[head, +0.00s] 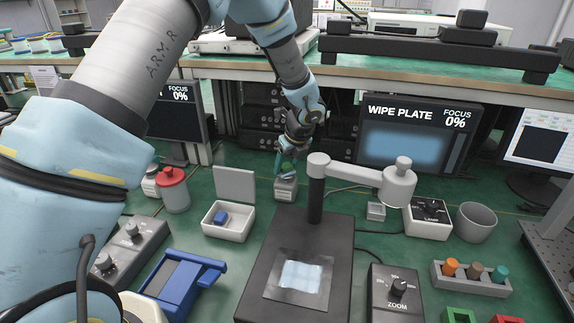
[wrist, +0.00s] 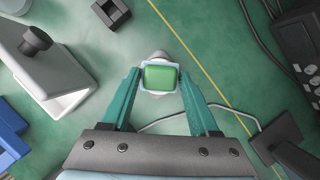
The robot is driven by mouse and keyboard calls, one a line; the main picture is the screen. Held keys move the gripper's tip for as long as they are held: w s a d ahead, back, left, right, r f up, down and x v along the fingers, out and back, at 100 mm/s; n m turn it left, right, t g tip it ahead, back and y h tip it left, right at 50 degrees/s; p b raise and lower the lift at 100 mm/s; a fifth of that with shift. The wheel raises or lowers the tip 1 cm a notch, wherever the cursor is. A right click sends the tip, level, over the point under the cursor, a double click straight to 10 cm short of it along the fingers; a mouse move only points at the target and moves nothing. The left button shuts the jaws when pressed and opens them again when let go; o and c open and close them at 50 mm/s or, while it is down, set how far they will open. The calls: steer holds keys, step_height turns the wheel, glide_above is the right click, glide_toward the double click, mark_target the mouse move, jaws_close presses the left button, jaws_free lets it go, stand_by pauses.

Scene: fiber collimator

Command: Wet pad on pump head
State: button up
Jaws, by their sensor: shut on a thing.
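My gripper (head: 289,160) is shut on a small green pad (wrist: 160,77) with a pale blue-white edge, held between the teal fingertips. The wrist view also shows my gripper (wrist: 161,85) from behind. A white rounded thing, apparently the pump head (wrist: 160,98), shows directly beneath the pad and mostly hidden by it. In the head view a small grey-white block, apparently the pump (head: 285,189), stands just below my fingertips. I cannot tell whether the pad touches it.
An open white box (head: 228,232) with a blue piece stands left of the pump. The microscope stand (head: 315,215) with a plate (head: 299,278) is at front right. A grey cup (head: 475,222) stands at right. The screen reads "WIPE PLATE", focus 0%.

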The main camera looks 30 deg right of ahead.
mark_target(287, 165)
steer(key=shift+r+p, duration=3.15)
steer(key=shift+r, duration=0.35)
